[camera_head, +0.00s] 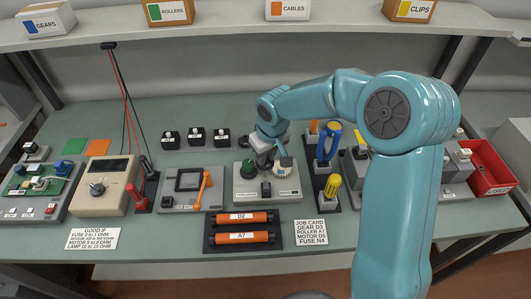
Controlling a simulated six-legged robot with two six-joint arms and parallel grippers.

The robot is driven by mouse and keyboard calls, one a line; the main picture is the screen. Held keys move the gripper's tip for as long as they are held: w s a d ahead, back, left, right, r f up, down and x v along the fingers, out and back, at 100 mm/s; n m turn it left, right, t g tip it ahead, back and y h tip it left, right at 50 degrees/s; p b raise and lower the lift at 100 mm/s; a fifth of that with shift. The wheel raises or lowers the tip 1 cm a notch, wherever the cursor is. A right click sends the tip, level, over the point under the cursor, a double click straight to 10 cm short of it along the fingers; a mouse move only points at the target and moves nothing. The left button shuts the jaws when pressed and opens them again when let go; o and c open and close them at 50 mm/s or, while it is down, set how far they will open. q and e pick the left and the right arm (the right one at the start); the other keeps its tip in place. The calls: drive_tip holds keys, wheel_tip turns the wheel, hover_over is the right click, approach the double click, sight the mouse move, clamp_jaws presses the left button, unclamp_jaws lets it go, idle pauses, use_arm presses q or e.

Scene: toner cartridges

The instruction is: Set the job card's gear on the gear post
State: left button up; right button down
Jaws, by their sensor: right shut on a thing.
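The job card (311,232) lies flat at the front of the table; it reads gear D3, roller A7, motor D5, fuse N4, in small print. My right gripper (266,158) points down over the grey station (290,194), shut on what looks like a small gear, mostly hidden by the fingers. A green round part (247,169) is on the station left of the fingers, and a pale, toothed-looking round part (284,169) is to their right. I cannot make out the gear post or whether the held thing touches the station. My left gripper is not in view.
Two orange rollers (241,217) lie in a dark rack in front of the station. A dark tool rack (324,188) stands close on its right. Several black blocks (196,135) stand behind. A beige meter (105,185) and red bin (490,170) are farther out.

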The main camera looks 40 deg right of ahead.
sight(267, 164)
drive_tip(key=shift+s+f+b, duration=0.1)
drive_tip(key=shift+f+b, duration=0.25)
drive_tip(key=shift+f, duration=0.3)
drive_tip(key=shift+f+b, duration=0.55)
drive_tip(key=shift+f, duration=0.25)
drive_tip(key=shift+f+b, duration=1.25)
drive_tip(key=shift+b, duration=0.05)
drive_tip(key=shift+f+b, duration=0.1)
drive_tip(key=shift+b, duration=0.3)
drive_tip(key=c, duration=0.9)
unclamp_jaws()
drive_tip(key=s+r, duration=0.1)
drive_tip(key=r, duration=0.4)
drive_tip(key=s+r, duration=0.1)
drive_tip(key=r, duration=0.4)
drive_tip(key=s+r, duration=0.1)
drive_tip(key=r, duration=0.5)
